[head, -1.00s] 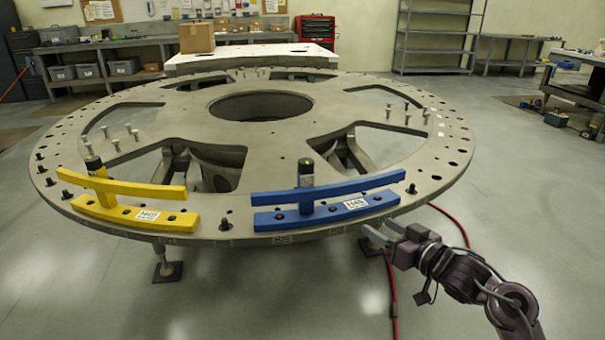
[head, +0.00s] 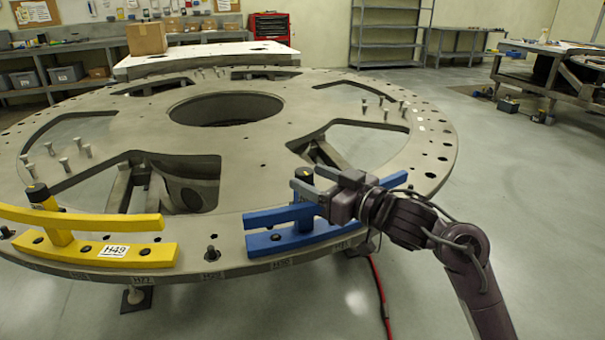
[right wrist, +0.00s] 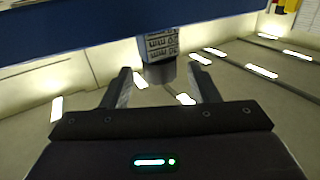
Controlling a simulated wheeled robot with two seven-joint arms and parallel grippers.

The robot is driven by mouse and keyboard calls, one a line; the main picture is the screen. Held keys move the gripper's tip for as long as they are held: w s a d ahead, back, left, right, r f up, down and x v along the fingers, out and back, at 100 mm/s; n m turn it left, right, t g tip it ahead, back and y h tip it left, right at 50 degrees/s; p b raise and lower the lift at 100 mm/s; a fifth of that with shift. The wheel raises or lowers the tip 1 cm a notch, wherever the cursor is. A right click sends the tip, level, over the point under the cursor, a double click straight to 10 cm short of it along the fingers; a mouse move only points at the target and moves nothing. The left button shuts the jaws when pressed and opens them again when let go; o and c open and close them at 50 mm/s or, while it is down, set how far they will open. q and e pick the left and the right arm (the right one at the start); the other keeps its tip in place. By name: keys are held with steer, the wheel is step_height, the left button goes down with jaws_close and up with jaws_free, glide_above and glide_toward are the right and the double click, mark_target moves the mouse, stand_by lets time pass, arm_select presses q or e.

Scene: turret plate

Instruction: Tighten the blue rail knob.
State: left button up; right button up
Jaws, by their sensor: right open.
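The blue rail (head: 285,238) lies along the near rim of the grey turret plate (head: 250,180). Its dark knob (head: 304,174) stands upright there, partly hidden by my right gripper (head: 309,180). In the right wrist view the knob's grey labelled body (right wrist: 161,45) shows beside a blue bar (right wrist: 80,32), and its end appears between the open fingertips (right wrist: 160,80). The right gripper is open and holds nothing; I cannot tell whether a finger touches the knob. My left gripper is not in view.
A yellow rail (head: 110,252) with its own knob (head: 38,194) is on the rim at left. Bolts stand in several groups on the plate. A red cable (head: 380,295) runs on the floor.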

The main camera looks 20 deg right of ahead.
steer(key=shift+x, duration=1.45)
steer(key=c, duration=1)
steer(key=shift+o, duration=0.2)
